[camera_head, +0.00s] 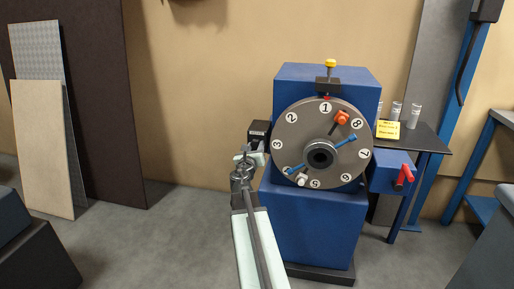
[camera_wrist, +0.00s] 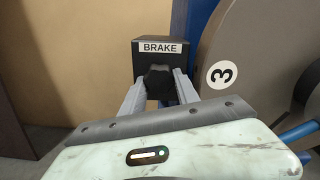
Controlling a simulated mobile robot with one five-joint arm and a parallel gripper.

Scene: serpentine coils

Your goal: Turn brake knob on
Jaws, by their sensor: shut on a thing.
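The brake box (camera_wrist: 158,52) is a small dark box with a white "BRAKE" label, and it also shows in the head view (camera_head: 259,131) on the left side of the blue machine. A dark brake knob (camera_wrist: 158,83) sticks out from the box's front below the label. My gripper (camera_wrist: 160,88) has one pale finger on each side of the knob and is shut on it. In the head view, my gripper (camera_head: 249,157) reaches up to the box from below; the knob is hidden there.
A large numbered disc (camera_head: 322,120) on the blue machine (camera_head: 310,225) stands just right of my gripper. The disc carries blue, orange and white fittings. A red handle (camera_head: 404,177) is on the machine's right. Open floor (camera_head: 170,245) lies to the left.

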